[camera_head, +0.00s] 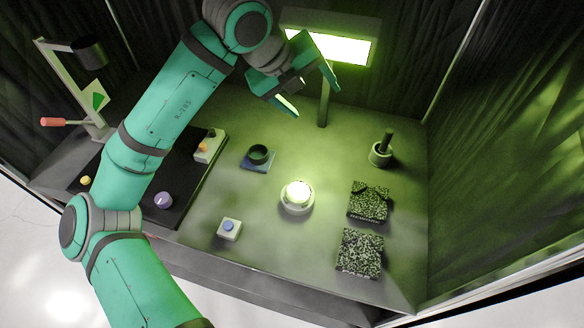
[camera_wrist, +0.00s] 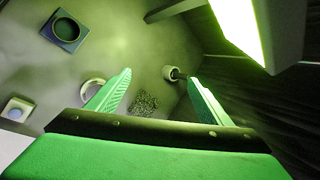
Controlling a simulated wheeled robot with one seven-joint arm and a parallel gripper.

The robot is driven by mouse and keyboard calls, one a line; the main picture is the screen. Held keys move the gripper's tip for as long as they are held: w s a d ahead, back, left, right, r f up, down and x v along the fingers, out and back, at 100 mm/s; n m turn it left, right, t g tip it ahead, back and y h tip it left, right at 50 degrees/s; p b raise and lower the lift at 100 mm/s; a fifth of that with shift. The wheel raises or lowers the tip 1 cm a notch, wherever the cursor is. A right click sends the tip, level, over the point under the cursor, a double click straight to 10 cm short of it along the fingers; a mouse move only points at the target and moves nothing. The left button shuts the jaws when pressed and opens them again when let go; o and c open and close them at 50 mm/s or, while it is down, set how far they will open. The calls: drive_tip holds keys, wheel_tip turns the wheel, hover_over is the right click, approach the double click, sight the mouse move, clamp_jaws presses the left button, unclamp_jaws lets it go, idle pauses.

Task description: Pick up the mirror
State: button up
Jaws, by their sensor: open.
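My gripper (camera_head: 312,92) is open and empty, high over the back of the table beside the lit panel. Its two green fingers are spread in the wrist view (camera_wrist: 159,78). No thing is clearly a mirror; I cannot tell which one it is. A dark upright handle stands in a pale round holder (camera_head: 380,157) at the back right. In the wrist view the holder (camera_wrist: 170,72) shows between the fingertips, near the right one, well below and apart. A round glowing dome in a white ring (camera_head: 297,197) sits mid-table; the left finger partly hides the ring in the wrist view (camera_wrist: 92,86).
A lit panel (camera_head: 345,48) on a post rises close to my gripper. Two speckled blocks (camera_head: 369,201) (camera_head: 360,252) lie at right. A dark cup on a blue base (camera_head: 258,156) and a blue-button box (camera_head: 229,229) stand left of the dome. Dark curtains enclose the table.

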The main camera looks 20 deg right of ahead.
drive_tip(key=s+a+f+m+g+y, duration=0.1)
drive_tip(key=s+f+m+g+y, duration=0.1)
drive_tip(key=s+f+m+y, duration=0.4)
hover_over(298, 193)
drive_tip(key=shift+g, duration=0.4)
drive_tip(key=f, duration=1)
drive_tip(key=shift+s, duration=0.25)
drive_tip(key=shift+w+f, duration=0.15)
drive_tip(key=shift+f, duration=1.4)
drive_tip(key=shift+w+f, duration=0.15)
drive_tip(key=shift+f, duration=1.4)
drive_tip(key=shift+c, duration=0.6)
drive_tip(key=c, duration=1.1)
drive_tip(key=shift+r, duration=0.1)
